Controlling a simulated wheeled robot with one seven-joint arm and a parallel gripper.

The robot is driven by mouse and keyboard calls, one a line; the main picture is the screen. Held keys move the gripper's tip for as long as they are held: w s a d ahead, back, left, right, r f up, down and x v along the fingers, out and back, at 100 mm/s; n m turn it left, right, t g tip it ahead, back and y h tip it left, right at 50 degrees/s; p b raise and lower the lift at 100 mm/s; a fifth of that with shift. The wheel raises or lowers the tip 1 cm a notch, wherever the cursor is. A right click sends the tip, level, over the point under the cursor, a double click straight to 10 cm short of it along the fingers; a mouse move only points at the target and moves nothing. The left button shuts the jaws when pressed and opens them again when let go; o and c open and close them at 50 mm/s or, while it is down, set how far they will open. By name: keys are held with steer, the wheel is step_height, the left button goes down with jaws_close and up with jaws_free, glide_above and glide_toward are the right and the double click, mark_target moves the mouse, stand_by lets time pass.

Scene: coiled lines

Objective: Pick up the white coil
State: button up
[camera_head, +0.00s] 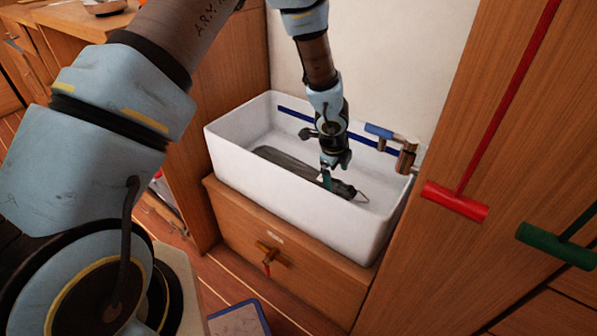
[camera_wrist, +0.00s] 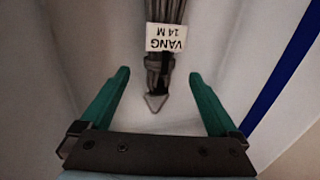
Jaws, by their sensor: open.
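A bundled coil of grey line lies in the white basin, seen in the head view (camera_head: 280,157) and close up in the wrist view (camera_wrist: 160,72). It looks grey rather than white, in dim light. A white label (camera_wrist: 165,37) on it reads "VANG 14 M", upside down. Its near end tapers to a small pointed loop. My gripper (camera_head: 326,178) is inside the basin over the coil's right part. In the wrist view its green fingers (camera_wrist: 158,80) are spread apart, one on each side of the coil's end, with gaps on both sides. No other coil shows clearly.
The white basin (camera_head: 285,205) has high walls around my gripper and stands on a wooden drawer unit (camera_head: 290,245). A blue-handled tap (camera_head: 392,137) is at its right rear. Red (camera_head: 455,202) and green (camera_head: 552,246) handles stick out from the wooden panel at right.

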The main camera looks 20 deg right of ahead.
mark_target(336, 183)
steer(key=b+x, duration=0.1)
steer(key=x, duration=0.3)
steer(key=shift+w+f, duration=0.1)
steer(key=shift+f, duration=0.3)
jaws_close()
stand_by(0.4)
steer(key=shift+r, duration=0.1)
